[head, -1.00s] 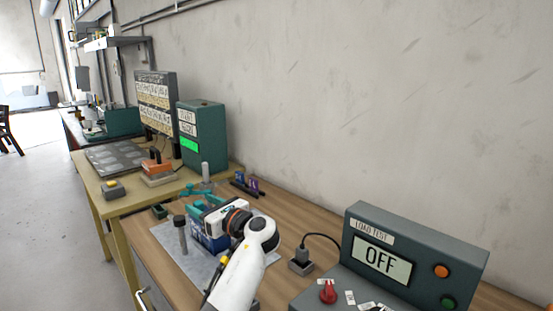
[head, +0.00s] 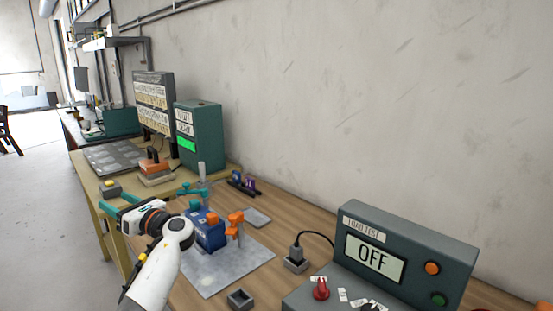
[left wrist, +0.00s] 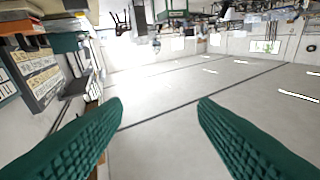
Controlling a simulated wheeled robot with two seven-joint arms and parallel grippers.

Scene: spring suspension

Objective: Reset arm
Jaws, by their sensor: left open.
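My left gripper (head: 104,204) is at the left in the head view, with its teal fingers apart and nothing between them. It is raised over the front edge of the bench, left of a blue block with orange parts (head: 208,233). My white arm and wrist hide part of the bench beside that block. In the left wrist view the two ribbed teal fingers (left wrist: 160,108) are spread wide and empty, with open grey floor beyond them. My right gripper does not show.
The blue block stands on a grey mat (head: 222,278). A load test box reading OFF (head: 377,255) stands at the right, with a socket and plug (head: 296,262) beside it. A green-screen box (head: 200,138) and an orange-topped item (head: 154,168) stand behind.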

